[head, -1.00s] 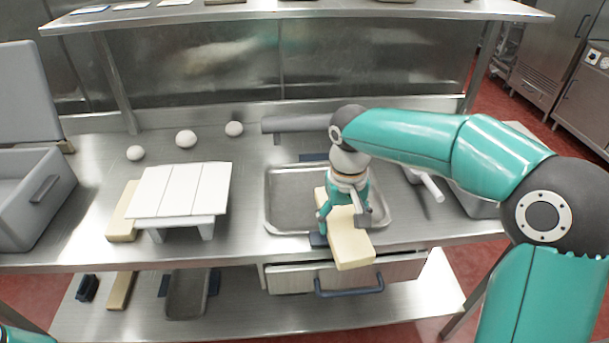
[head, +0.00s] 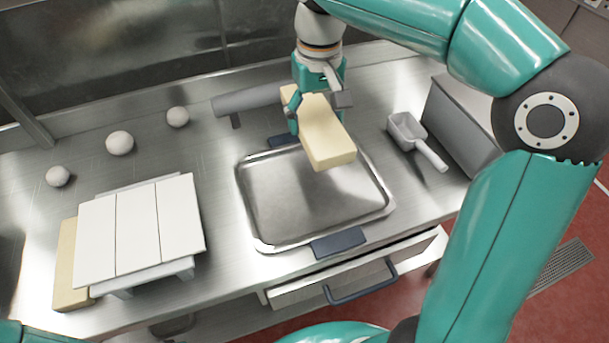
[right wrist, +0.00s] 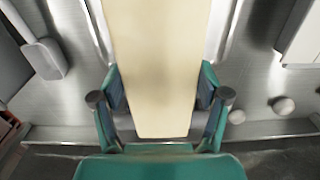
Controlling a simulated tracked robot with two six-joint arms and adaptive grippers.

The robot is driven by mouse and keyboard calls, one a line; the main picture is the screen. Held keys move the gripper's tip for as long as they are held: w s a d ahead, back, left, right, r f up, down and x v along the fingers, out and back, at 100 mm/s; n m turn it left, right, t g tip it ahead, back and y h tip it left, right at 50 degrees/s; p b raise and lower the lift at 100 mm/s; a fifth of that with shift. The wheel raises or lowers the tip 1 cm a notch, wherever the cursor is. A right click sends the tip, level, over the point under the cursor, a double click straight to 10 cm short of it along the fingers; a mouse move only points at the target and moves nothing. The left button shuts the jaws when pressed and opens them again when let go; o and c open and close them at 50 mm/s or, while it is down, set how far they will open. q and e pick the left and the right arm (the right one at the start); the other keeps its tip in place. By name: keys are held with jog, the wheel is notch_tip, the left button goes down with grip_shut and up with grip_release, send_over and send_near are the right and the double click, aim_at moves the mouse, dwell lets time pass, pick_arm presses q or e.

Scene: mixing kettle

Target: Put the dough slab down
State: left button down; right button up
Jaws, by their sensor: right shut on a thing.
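The dough slab (head: 328,142) is a long cream block, held in my right gripper (head: 317,103). It appears raised above the back part of the shallow metal tray (head: 290,205), its near end pointing towards the front. In the right wrist view the slab (right wrist: 160,65) runs lengthwise between the two fingers of the gripper (right wrist: 160,100), which are shut on its sides. The tray shows no other thing in it. The slab hides part of the tray's back rim. My left gripper is not in view.
A white slatted stand (head: 137,225) is at the left, with another cream slab (head: 68,275) beside it. Several white balls (head: 120,143) and a grey cylinder (head: 245,100) lie behind. A scoop (head: 415,137) lies right of the tray. A drawer (head: 350,280) is below.

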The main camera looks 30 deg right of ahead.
aim_at(312, 188)
jog(key=f, duration=1.8)
jog(key=shift+w+a+f, duration=0.1)
jog(key=shift+a+f, duration=0.05)
jog(key=shift+a, duration=0.05)
jog(key=o, duration=1.8)
jog(key=shift+f, duration=0.1)
jog(key=shift+c, duration=0.2)
notch_tip(312, 188, up, 12)
